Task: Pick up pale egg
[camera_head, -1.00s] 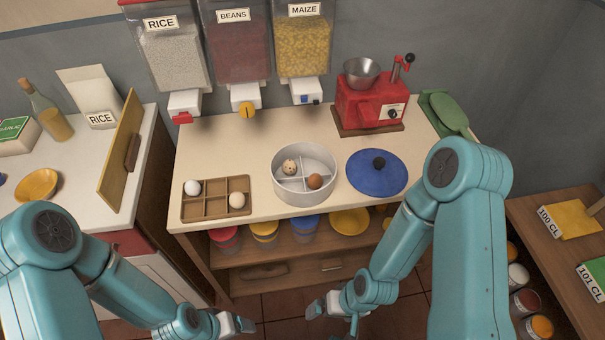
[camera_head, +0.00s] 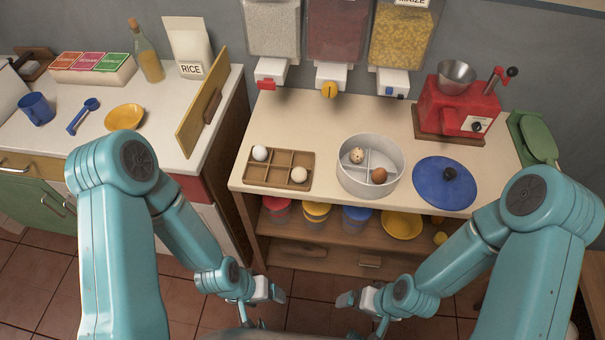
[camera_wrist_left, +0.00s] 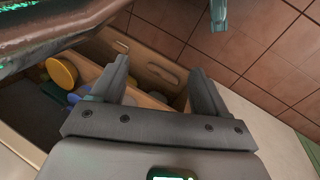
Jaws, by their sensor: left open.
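The pale egg (camera_head: 299,174), cream-coloured, sits in a front right compartment of the brown wooden tray (camera_head: 278,184) on the counter. A whiter egg (camera_head: 260,153) sits in the tray's back left compartment. My left gripper (camera_head: 270,290) is low in front of the counter, well below and apart from the eggs. In the left wrist view its jaws (camera_wrist_left: 160,90) are apart with nothing between them, and no egg shows there. My right gripper (camera_head: 355,298) is also low in front of the counter, away from the eggs; its jaw gap is unclear.
A round divided pot (camera_head: 398,168) right of the tray holds a speckled egg (camera_head: 357,156) and a brown egg (camera_head: 379,175). A blue lid (camera_head: 430,185) lies beside it. Dispensers (camera_head: 330,78) hang behind. A wooden board (camera_head: 200,110) stands at left. A shelf (camera_head: 318,258) lies under the counter.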

